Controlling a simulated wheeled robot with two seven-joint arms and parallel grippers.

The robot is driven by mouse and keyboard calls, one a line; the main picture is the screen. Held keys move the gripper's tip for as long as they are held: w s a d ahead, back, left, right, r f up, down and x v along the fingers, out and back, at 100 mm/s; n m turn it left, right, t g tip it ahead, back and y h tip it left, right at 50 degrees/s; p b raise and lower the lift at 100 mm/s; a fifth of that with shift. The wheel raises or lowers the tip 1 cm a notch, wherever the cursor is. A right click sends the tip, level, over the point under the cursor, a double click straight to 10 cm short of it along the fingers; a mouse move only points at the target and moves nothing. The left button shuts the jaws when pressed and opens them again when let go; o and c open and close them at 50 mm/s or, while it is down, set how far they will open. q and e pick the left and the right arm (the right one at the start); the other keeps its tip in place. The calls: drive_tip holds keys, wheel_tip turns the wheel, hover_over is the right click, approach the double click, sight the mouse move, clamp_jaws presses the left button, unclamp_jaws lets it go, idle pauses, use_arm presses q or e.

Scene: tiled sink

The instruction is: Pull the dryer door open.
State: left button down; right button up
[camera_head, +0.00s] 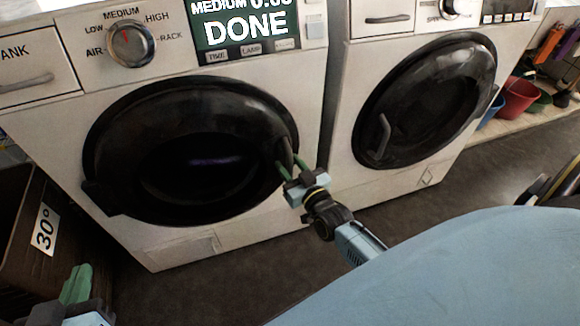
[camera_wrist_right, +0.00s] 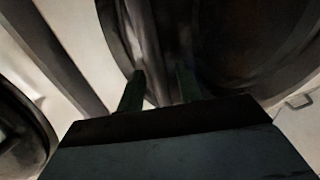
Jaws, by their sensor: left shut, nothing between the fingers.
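The dryer door (camera_head: 120,130) is a round black door on the white machine at left, whose display reads DONE. It looks closed. Its handle (camera_head: 286,150) is on the door's right edge and also shows in the right wrist view (camera_wrist_right: 145,35). My right gripper (camera_head: 292,168) is at this handle, its two green fingers apart with the handle's lower end between them. In the right wrist view the fingers (camera_wrist_right: 160,88) stand apart; whether both touch the handle is too dark to tell. My left gripper (camera_head: 76,284) is shut and empty at the lower left, away from the door.
A second white machine with a closed black door (camera_head: 425,100) stands to the right. A dark box with a 30° label (camera_head: 44,230) is at the left. Red and blue buckets (camera_head: 515,97) sit at far right. Grey floor is clear in front.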

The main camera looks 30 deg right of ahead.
drive_tip(key=shift+w, duration=0.15)
clamp_jaws()
drive_tip(key=shift+a, duration=0.1)
idle(0.3)
